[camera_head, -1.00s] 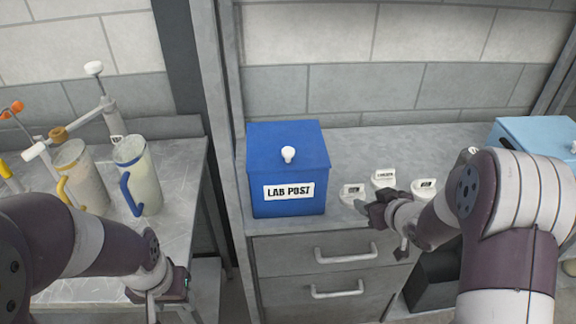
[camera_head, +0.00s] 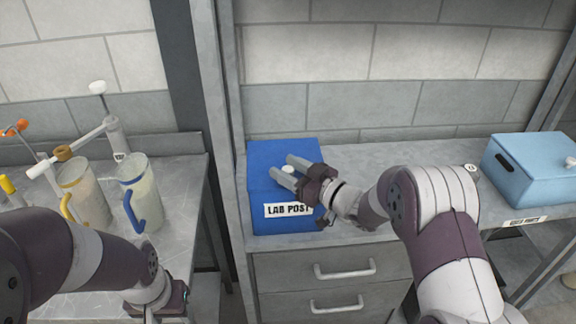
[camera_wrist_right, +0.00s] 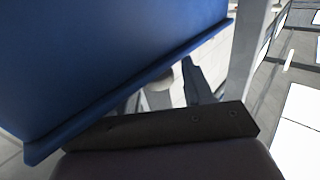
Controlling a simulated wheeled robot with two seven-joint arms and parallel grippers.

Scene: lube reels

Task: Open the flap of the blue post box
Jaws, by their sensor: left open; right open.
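The blue post box (camera_head: 262,190) with its "LAB POST" label (camera_head: 283,210) stands on the grey cabinet. Its flap looks shut, with a white knob (camera_head: 288,169) on top. My right gripper (camera_head: 284,169) is open over the flap, its two pale fingers reaching to either side of the knob. Whether they touch it I cannot tell. The right wrist view shows a large blue surface of the box (camera_wrist_right: 100,60) and its edge, very close. My left gripper (camera_head: 165,301) is open at the lower left, away from the box, partly hidden by its own arm.
A light blue box (camera_head: 535,170) stands at the right end of the cabinet top. Two jugs with a yellow handle (camera_head: 85,192) and a blue handle (camera_head: 143,195) stand on the left bench. A grey upright (camera_head: 220,120) rises just left of the post box. Drawers with handles (camera_head: 345,271) are below.

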